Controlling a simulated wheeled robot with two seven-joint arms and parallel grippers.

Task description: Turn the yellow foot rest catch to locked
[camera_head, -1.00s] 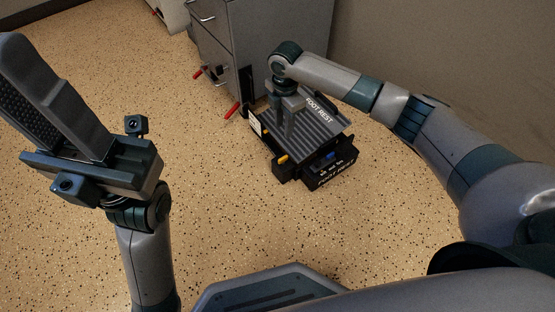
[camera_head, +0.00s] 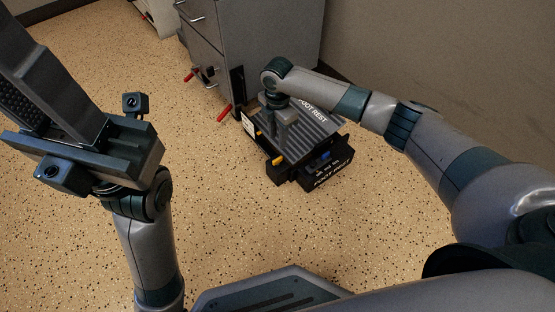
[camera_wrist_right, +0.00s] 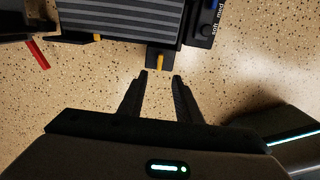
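The foot rest (camera_head: 318,128) is a dark ribbed platform on the floor with "FOOT REST" lettering. The yellow catch (camera_head: 279,160) sticks out at its near left corner. In the right wrist view the catch (camera_wrist_right: 160,62) is a small upright yellow piece on a black block, just beyond the fingertips and in line with the gap between them. My right gripper (camera_wrist_right: 160,76) is open and empty, apart from the catch. In the head view my right gripper (camera_head: 284,142) points down over the foot rest's left side. My left gripper (camera_head: 50,85) is raised at far left, its tips cut off.
A second yellow piece (camera_wrist_right: 97,37) shows at the foot rest's edge. A blue part (camera_head: 324,155) sits on the front box. A grey drawer cabinet (camera_head: 255,40) stands behind, with red handles (camera_head: 224,112) low by it. Speckled floor in front and left is clear.

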